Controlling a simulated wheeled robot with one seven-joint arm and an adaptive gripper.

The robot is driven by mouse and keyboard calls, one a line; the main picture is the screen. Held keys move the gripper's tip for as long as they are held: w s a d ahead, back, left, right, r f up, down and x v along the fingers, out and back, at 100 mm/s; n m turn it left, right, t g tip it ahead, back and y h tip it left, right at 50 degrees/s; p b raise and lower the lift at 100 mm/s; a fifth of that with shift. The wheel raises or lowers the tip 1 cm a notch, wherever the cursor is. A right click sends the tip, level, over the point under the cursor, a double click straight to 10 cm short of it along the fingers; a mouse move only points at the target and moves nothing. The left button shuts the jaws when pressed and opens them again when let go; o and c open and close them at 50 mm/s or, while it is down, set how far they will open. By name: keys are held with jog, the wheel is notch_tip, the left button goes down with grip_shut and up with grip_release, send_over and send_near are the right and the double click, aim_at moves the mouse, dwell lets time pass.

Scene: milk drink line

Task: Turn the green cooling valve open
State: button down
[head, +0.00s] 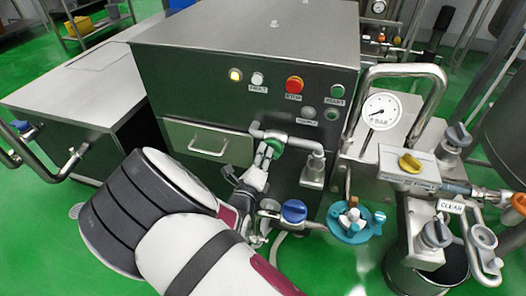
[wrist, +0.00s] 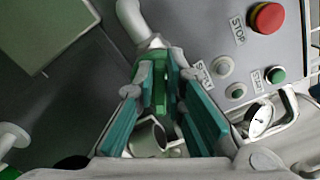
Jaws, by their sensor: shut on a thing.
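The green cooling valve handle (head: 274,146) sits on a grey pipe (head: 285,136) at the front of the dark machine cabinet. My gripper (head: 264,157) reaches up to it from below and is closed around the handle. In the wrist view, the green handle (wrist: 160,92) stands between the two teal-padded fingers of my gripper (wrist: 160,72). The fingers hide part of the handle, so I cannot tell its exact turn angle. The grey pipe (wrist: 146,22) rises past the fingertips.
A blue valve handle (head: 294,210) and a teal handwheel (head: 351,228) are close below and right. A gauge (head: 381,111), a yellow knob (head: 410,162) and pipework crowd the right. The red stop button (head: 294,85) is on the panel above. A drawer (head: 208,143) lies left.

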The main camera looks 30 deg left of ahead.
jog(key=n, duration=0.3)
jog(key=f+n+p, duration=0.1)
jog(key=n, duration=0.2)
jog(key=shift+s+a+f, duration=0.1)
jog(key=shift+a, duration=0.05)
jog(key=shift+f+n, duration=0.1)
jog(key=shift+n, duration=0.2)
jog(key=c, duration=1.7)
grip_release()
jog(key=shift+o, duration=0.2)
notch_tip(320, 180, up, 10)
jog(key=shift+o, duration=0.5)
